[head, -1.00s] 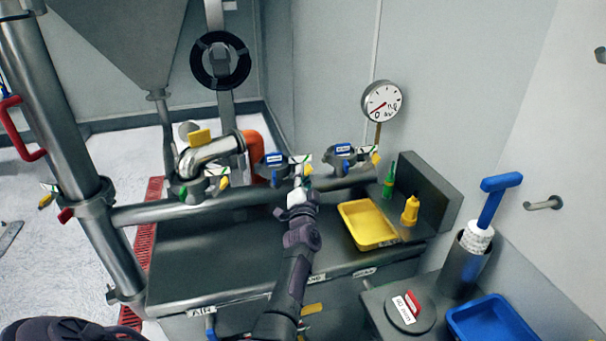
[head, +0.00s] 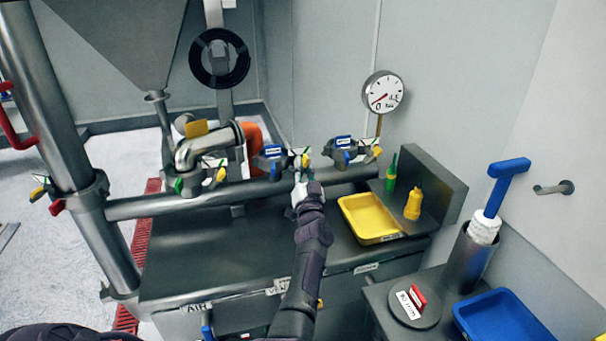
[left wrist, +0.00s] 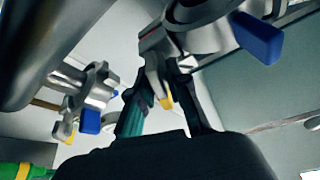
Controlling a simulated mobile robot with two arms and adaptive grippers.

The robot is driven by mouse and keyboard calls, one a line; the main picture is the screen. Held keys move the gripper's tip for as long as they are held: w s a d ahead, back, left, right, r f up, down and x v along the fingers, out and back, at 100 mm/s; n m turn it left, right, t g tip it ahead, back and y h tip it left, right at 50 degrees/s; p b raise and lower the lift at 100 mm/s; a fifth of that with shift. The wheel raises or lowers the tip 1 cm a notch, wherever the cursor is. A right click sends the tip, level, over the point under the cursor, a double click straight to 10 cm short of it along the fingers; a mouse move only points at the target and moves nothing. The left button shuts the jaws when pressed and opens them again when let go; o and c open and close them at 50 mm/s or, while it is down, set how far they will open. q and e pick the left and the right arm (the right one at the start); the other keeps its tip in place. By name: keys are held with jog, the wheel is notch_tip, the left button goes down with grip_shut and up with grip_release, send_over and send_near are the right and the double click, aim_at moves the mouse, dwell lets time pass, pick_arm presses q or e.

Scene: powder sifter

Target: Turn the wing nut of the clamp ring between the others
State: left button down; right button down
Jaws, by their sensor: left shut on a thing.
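Three clamp rings sit along the horizontal pipe in the head view. The middle clamp ring (head: 271,160) has a blue-and-white label and a yellow wing nut (head: 305,160) on its right side. My left gripper (head: 302,186) reaches up to this wing nut from below. In the left wrist view the gripper (left wrist: 163,98) is shut on the wing nut, whose yellow wing (left wrist: 166,102) shows between the fingers. The middle ring (left wrist: 200,12) is close above, with a blue lever (left wrist: 257,38). My fingers partly hide the nut. My right gripper is not in view.
The left clamp ring (head: 195,180) and right clamp ring (head: 342,152) flank the middle one. A pressure gauge (head: 382,92) stands behind. A blue tray (head: 463,322) is at lower right.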

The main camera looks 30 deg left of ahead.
pick_arm(q)
jog(key=n+g+y+b, duration=0.1)
jog(key=n, duration=0.2)
jog(key=n+g+y+b, duration=0.1)
jog(key=n+b, duration=0.1)
jog(key=n, duration=0.1)
jog(key=n+g+y+b, duration=0.1)
jog(key=n+g, duration=0.1)
jog(key=n, duration=0.1)
jog(key=shift+f+n+y, duration=0.15)
jog(key=shift+n+y, duration=0.25)
jog(key=n+g+b, duration=0.1)
jog(key=n, duration=0.2)
jog(key=n+g+b, duration=0.1)
jog(key=n+g, duration=0.1)
jog(key=n, duration=0.1)
jog(key=shift+y+b, duration=0.4)
jog(key=shift+r+n+g, duration=0.2)
jog(key=shift+n+g, duration=0.2)
jog(key=shift+n, duration=0.6)
jog(key=c, duration=1.3)
grip_release()
jog(key=shift+w, duration=0.1)
jog(key=shift+o, duration=0.2)
